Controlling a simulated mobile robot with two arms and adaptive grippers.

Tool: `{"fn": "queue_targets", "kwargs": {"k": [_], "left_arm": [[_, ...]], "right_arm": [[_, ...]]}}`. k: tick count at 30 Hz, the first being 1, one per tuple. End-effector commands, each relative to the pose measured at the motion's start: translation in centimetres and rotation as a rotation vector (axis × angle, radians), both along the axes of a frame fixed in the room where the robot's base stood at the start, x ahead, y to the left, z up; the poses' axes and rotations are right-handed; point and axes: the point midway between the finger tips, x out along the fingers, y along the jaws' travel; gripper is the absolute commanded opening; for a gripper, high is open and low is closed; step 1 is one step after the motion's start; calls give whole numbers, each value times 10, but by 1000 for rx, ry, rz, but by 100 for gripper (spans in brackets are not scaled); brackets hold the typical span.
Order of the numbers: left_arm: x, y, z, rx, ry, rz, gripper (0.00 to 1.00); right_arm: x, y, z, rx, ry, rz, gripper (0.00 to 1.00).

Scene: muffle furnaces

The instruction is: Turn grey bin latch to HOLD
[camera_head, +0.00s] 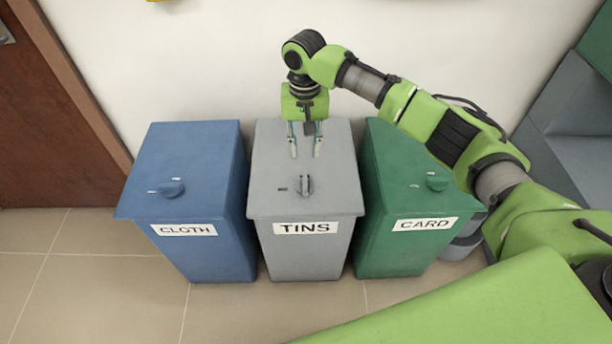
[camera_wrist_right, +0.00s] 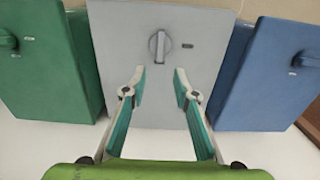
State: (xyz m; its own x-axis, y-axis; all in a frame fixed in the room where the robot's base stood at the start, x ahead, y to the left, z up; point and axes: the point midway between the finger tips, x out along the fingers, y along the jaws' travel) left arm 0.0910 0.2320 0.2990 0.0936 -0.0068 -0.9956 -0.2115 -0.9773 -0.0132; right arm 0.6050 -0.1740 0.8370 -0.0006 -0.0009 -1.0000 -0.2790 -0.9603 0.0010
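The grey bin (camera_head: 335,199) labelled TINS stands between a blue and a green bin. Its latch (camera_head: 304,185) is a small grey knob on the lid near the front edge, with a short dark mark to its left. In the right wrist view the latch (camera_wrist_right: 160,46) sits on a round plate, its bar in line with the gripper. My right gripper (camera_head: 305,156) is over the rear part of the grey lid, behind the latch. In the right wrist view its fingers (camera_wrist_right: 160,72) are open and empty, with the latch just beyond their tips. My left gripper is not in view.
The blue CLOTH bin (camera_head: 190,150) and green CARD bin (camera_head: 383,170) stand close on either side, each with its own latch. A white wall is behind them. A brown door (camera_head: 45,120) is at left. Tiled floor (camera_head: 90,290) lies in front.

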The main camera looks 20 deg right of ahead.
Motion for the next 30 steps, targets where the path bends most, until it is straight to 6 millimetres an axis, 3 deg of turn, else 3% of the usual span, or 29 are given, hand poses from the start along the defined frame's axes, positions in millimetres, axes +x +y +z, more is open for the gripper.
{"fn": "queue_targets", "kwargs": {"k": [9,16,22,30], "left_arm": [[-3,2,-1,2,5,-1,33],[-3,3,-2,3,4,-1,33],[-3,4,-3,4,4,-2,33],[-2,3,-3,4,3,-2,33]], "right_arm": [[-2,0,-67,-1,4,1,27],[-1,0,-108,-1,1,3,27],[0,1,-124,1,0,3,27],[0,1,-127,1,0,3,27]]}}
